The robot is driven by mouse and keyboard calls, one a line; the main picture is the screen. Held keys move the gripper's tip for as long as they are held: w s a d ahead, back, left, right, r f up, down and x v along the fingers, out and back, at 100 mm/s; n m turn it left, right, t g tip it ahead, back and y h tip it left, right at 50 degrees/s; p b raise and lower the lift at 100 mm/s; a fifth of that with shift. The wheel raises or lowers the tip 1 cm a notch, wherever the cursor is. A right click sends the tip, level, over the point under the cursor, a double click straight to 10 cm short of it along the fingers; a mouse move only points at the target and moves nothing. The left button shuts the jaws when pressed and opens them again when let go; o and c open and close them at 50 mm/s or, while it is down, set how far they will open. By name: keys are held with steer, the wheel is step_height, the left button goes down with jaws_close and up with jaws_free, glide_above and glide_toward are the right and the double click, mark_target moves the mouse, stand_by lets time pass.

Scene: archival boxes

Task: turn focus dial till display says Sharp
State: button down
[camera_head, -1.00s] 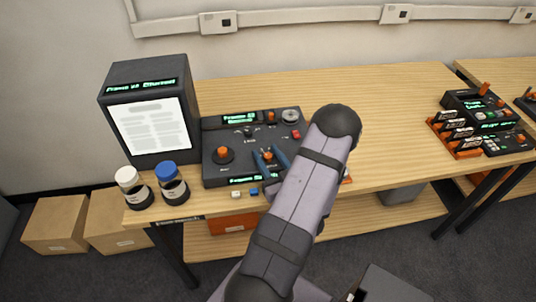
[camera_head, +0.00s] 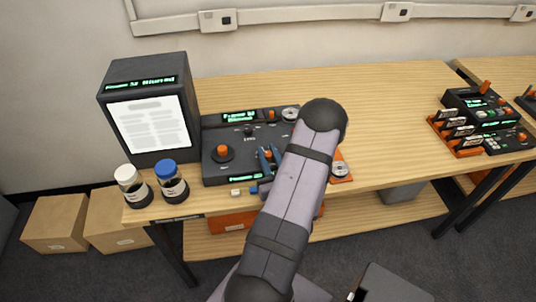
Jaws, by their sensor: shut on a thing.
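The dark control panel (camera_head: 215,172) lies on the wooden bench and carries several knobs. Another orange dial (camera_head: 222,152) stands free to the left. The display strip (camera_head: 140,84) on the black viewer seems to read "Frame is Blurred". Its lit page (camera_head: 150,125) shows grey blocks of text. My arm hides the panel's right side.
A white-capped jar (camera_head: 127,176) and a blue-capped jar (camera_head: 166,170) stand at the bench's front left. An orange rack (camera_head: 463,147) and dark devices sit at the right. The middle of the bench (camera_head: 390,110) is clear.

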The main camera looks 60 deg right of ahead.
mark_target(268, 153)
steer(key=shift+w+a+m+g+h+b, duration=0.1)
steer(key=shift+m+g+h+b, duration=0.35)
steer(key=shift+m+g+h, duration=1.45)
steer(key=shift+g+h, duration=0.2)
steer(key=shift+g, duration=0.1)
steer(key=shift+m+g+h+b, duration=0.3)
steer(key=shift+m+g, duration=0.1)
steer(key=shift+g, duration=0.1)
steer(key=c, duration=1.5)
jaws_free()
steer(key=shift+c, duration=0.2)
steer(key=shift+r, duration=0.15)
step_height(268, 153, up, 10)
steer(key=p, duration=0.8)
steer(key=shift+p, duration=0.35)
